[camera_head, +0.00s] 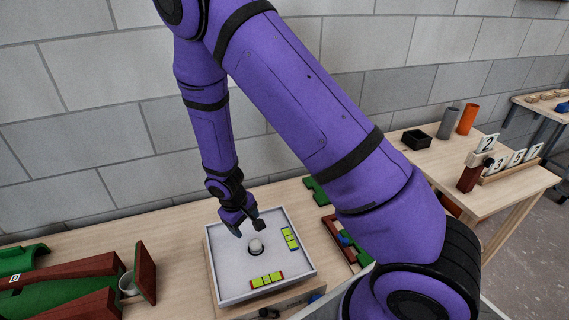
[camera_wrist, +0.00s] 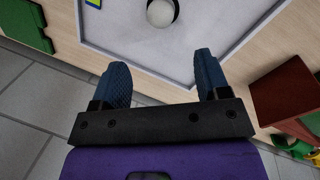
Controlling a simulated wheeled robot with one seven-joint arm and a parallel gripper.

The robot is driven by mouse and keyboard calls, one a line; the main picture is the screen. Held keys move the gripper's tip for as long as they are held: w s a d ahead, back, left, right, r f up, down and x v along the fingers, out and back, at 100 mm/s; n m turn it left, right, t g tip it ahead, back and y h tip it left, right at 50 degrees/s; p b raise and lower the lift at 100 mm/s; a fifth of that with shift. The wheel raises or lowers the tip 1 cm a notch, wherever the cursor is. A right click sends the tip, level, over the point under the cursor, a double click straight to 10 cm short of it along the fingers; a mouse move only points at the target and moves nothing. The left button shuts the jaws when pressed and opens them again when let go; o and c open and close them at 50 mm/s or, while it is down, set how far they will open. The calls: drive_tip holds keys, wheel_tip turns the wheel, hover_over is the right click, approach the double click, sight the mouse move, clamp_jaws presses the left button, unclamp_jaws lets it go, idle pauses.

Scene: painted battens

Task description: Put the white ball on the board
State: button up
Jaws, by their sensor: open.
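The white ball (camera_head: 256,244) sits on the white, low-rimmed board (camera_head: 228,277), near its middle, with a dark ring or shadow around its lower part. In the wrist view the ball (camera_wrist: 160,12) is at the top edge, partly cut off, on the pale board surface (camera_wrist: 140,45). My gripper (camera_head: 247,228) is above the far part of the board, just behind the ball in the head view. In the wrist view its two blue fingers (camera_wrist: 162,68) are spread apart with nothing between them. The ball is beyond the fingertips, apart from them.
A red frame (camera_head: 338,238) lies right. A block wall stands behind.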

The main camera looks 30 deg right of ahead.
drive_tip(key=s+d+r+m+t+y, duration=0.1)
drive_tip(key=s+d+r, duration=0.15)
drive_tip(key=r, duration=1.15)
drive_tip(key=s+d+r+m+t+y, duration=0.1)
drive_tip(key=s+d+r+m, duration=0.15)
drive_tip(key=r, duration=1.25)
drive_tip(key=s+d+r+t, duration=0.1)
drive_tip(key=s+d+r, duration=0.1)
drive_tip(key=s+r, duration=0.5)
drive_tip(key=s+d+r+t, duration=0.2)
drive_tip(key=s+r, duration=0.5)
drive_tip(key=s, duration=0.4)
drive_tip(key=shift+d+m, duration=0.25)
drive_tip(key=shift+m, duration=0.2)
drive_tip(key=shift+r, duration=0.1)
